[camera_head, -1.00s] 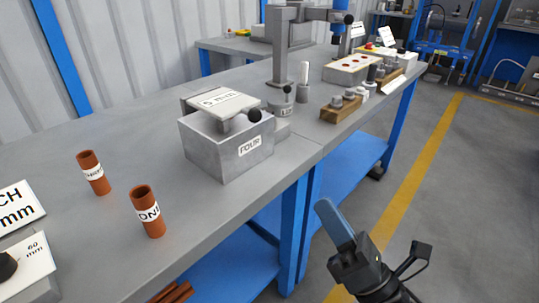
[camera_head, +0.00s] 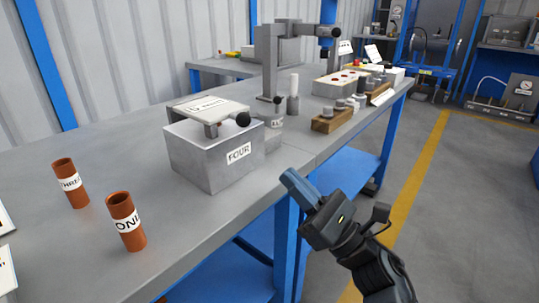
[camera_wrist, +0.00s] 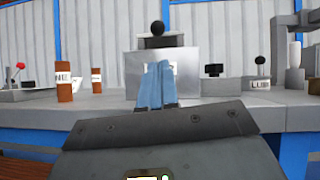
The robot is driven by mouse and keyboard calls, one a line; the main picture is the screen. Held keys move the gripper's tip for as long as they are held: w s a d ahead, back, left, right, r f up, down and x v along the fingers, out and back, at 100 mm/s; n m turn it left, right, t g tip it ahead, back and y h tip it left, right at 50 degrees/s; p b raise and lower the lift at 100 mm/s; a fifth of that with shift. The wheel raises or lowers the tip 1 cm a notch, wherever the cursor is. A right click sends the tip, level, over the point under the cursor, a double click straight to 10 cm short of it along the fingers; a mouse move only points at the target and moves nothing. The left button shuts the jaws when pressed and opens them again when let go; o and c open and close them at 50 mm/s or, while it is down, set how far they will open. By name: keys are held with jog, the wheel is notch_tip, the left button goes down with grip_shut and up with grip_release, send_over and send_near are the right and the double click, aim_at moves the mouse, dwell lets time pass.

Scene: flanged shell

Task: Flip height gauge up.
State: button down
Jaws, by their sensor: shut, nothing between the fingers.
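A grey metal box (camera_head: 212,162) labelled FOUR stands on the workbench in the head view. On its top lies a pale flat labelled plate (camera_head: 208,110), apparently the height gauge, with a black ball knob (camera_head: 243,119) at its front right. The plate lies about level. My gripper (camera_head: 290,177) is shut and empty, in front of the bench edge, right of the box and apart from it. In the wrist view its blue fingers (camera_wrist: 154,75) point at the front face of the box (camera_wrist: 135,72). The knob (camera_wrist: 157,27) shows above them.
Brown tubes labelled ONE (camera_head: 125,222) and THREE (camera_head: 70,184) stand left of the box. A grey stand (camera_head: 268,62), a small cylinder (camera_head: 273,128) and a wooden block with pegs (camera_head: 332,119) lie beyond it. The aisle on the right is free.

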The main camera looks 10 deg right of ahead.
jog(key=x, duration=0.9)
jog(key=shift+w+a+r, duration=0.15)
jog(key=shift+w+r, duration=0.05)
jog(key=shift+r, duration=0.05)
